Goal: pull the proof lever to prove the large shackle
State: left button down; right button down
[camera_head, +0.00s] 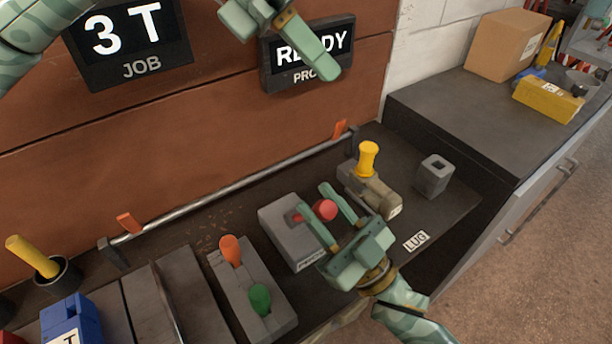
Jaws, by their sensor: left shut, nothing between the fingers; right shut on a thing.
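The proof lever's red knob (325,210) rises from a grey box (280,228) whose front label is partly hidden. My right gripper (311,197) reaches in from the lower right, its fingers shut around the red knob. My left gripper (325,68) is shut and empty, high in front of the display reading READY (338,38). Behind the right gripper stands a khaki fitting (381,198) with a yellow knob (367,158) on top, near the LUG label (416,241). I cannot tell whether this fitting is the large shackle.
A grey block with a square hole (434,178) stands right of the fitting. A rail (230,190) with orange clips runs along the back. A box with orange and green levers (232,284) and a blue box (68,318) are left. A display reads 3 T JOB (140,68).

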pick_arm(q)
jog(key=a+f+n+g+y, duration=0.1)
jog(key=a+f+n+y, duration=0.35)
jog(key=f, duration=0.35)
jog(key=x, duration=0.9)
jog(key=shift+w+d+f+n, duration=0.2)
jog(key=shift+f+n, duration=0.05)
jog(key=shift+n, duration=0.1)
